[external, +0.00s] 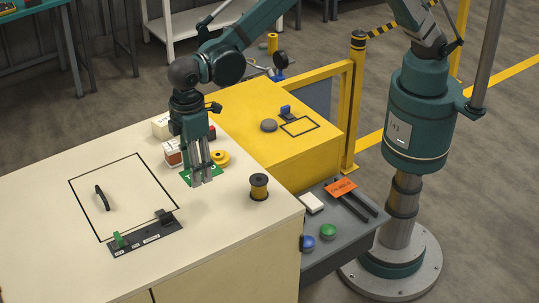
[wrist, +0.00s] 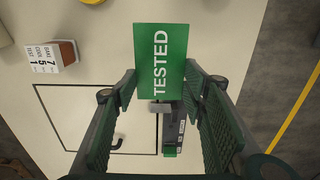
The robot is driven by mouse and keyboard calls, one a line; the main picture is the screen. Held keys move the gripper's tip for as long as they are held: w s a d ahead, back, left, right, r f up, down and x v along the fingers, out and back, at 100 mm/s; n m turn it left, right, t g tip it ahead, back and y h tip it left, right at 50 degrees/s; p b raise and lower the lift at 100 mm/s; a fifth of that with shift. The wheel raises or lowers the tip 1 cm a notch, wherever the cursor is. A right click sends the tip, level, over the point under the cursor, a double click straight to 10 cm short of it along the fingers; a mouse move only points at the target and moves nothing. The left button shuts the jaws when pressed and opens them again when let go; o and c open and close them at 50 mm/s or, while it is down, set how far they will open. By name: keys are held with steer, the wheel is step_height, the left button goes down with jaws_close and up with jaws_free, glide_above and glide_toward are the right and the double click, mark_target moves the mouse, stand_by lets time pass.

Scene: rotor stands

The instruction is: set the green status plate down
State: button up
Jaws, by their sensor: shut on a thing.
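The green status plate (wrist: 160,62), printed "TESTED", is between the fingers of my gripper (wrist: 160,88) in the wrist view. In the external view my gripper (external: 203,180) points down over the cream worktop, and the plate (external: 187,177) shows partly behind its fingers. The gripper is shut on the plate. I cannot tell how far the plate is above the worktop. A dark strip (external: 146,235) with a green piece (external: 118,240) and a grey block (external: 164,215) lies nearer the front, apart from the gripper.
A black outlined square (external: 138,155) holds a dark handle (external: 102,197). A yellow table (external: 270,105) and grey tray (external: 350,235) are to the right.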

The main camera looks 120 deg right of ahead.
glide_above(198, 201)
steer(key=shift+f, duration=2.7)
steer(key=shift+f, duration=0.1)
steer(key=shift+f+p, duration=0.3)
steer(key=shift+f, duration=1.5)
steer(key=shift+s+f+b, duration=0.2)
steer(key=shift+f+b, duration=0.25)
steer(key=shift+b, duration=0.05)
steer(key=o, duration=1.1)
steer(key=shift+w+f, duration=0.1)
steer(key=shift+f, duration=0.1)
steer(key=shift+r, duration=0.1)
steer(key=shift+r, duration=0.2)
